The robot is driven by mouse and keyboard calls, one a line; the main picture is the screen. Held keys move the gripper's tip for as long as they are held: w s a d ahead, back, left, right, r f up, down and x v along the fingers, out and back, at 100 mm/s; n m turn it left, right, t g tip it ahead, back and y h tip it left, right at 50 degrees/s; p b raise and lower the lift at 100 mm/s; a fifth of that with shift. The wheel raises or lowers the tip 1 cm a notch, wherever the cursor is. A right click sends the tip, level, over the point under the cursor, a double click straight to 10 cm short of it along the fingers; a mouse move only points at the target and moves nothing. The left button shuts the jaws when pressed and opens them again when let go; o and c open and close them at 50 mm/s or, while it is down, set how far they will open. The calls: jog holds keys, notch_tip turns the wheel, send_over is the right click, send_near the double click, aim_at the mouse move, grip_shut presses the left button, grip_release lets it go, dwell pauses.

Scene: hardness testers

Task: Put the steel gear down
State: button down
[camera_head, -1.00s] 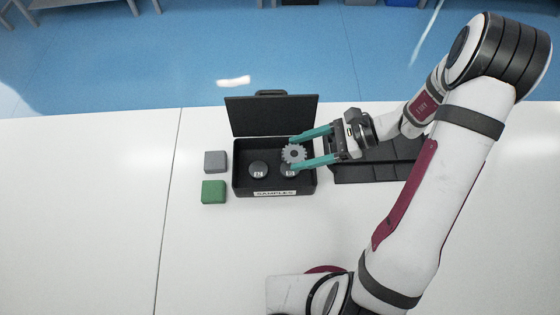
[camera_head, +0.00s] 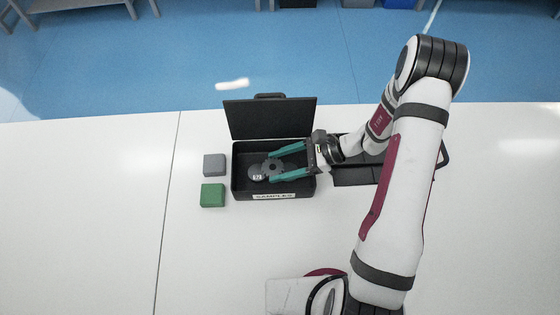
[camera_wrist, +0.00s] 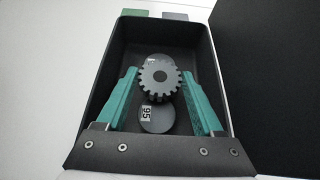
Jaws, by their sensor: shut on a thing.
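The steel gear (camera_head: 272,167) is a small grey toothed wheel, low inside the open black SAMPLES case (camera_head: 240,187). My gripper (camera_head: 271,167) reaches into the case from the right, its teal fingers shut on the gear's sides. In the wrist view the gear (camera_wrist: 158,80) sits between the fingertips (camera_wrist: 158,77). It overlaps two round grey discs, one labelled disc (camera_wrist: 157,120) nearer the wrist and another disc (camera_wrist: 155,59) mostly hidden behind it. I cannot tell whether the gear touches the case floor or a disc.
The case's lid (camera_head: 268,120) stands open at the back. A grey block (camera_head: 214,164) and a green block (camera_head: 213,195) lie just left of the case. A dark tray (camera_head: 355,176) lies under my arm at the right. The white table is clear at left and in front.

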jog(key=shift+f, duration=0.15)
grip_release()
